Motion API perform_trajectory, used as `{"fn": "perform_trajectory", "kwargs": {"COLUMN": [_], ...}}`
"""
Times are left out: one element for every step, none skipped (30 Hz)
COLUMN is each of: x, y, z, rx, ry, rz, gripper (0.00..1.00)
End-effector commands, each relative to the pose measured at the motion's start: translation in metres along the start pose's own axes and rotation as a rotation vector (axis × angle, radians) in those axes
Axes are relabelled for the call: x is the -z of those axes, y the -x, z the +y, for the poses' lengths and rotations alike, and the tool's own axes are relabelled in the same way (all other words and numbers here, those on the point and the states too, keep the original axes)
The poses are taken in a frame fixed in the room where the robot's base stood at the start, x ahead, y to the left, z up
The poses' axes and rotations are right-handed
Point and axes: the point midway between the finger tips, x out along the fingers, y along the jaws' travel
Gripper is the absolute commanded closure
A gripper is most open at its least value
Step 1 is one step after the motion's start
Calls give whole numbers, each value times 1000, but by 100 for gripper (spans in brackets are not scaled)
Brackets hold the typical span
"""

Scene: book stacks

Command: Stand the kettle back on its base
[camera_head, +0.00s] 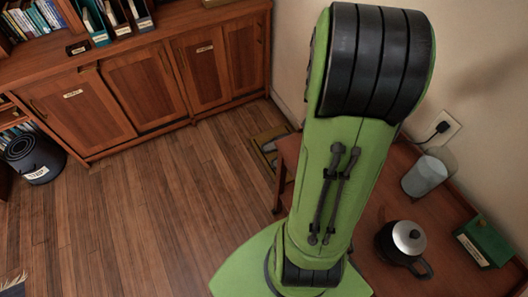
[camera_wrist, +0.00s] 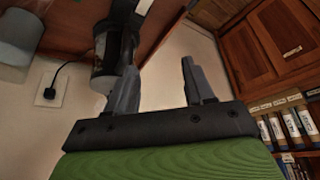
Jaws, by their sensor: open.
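A dark kettle (camera_head: 403,243) with a silver lid and a black handle stands upright on the wooden table at the right in the head view. I cannot make out its base; my green arm covers part of the table. In the wrist view my gripper (camera_wrist: 159,72) has its two fingers apart with nothing between them. A dark, partly glassy object (camera_wrist: 108,50) shows behind the left finger there, partly hidden; I cannot tell what it is. My gripper is hidden in the head view.
A clear jug (camera_head: 423,178) stands behind the kettle and a green box (camera_head: 484,243) to its right. A cord is plugged into the wall socket (camera_head: 440,130). Wooden cabinets (camera_head: 145,85) line the far side, with open floor (camera_head: 150,200) before them and a dark bin (camera_head: 35,158) at left.

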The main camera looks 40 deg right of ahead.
Motion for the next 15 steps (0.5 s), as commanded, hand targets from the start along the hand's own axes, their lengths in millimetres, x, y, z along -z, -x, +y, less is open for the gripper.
{"fn": "perform_trajectory", "kwargs": {"x": [-13,-25,-43,-58,-75,-98,-116,-134,-155,-169,-181,-194,-202,-207,-212], "y": [34,53,78,96,114,137,153,167,182,191,198,205,208,211,213], "z": [-31,-47,-65,-76,-85,-93,-96,-98,-96,-94,-90,-86,-83,-81,-78], "rx": [66,104,153,188,224,271,304,335,370,392,412,432,443,452,458], "ry": [91,151,233,294,361,451,519,583,665,718,766,820,851,874,896], "rz": [14,13,12,13,13,16,17,20,23,26,29,32,35,37,36], "gripper": [47,47,47,47,47,47,47,47,47,47,47,47,47,47,47]}}
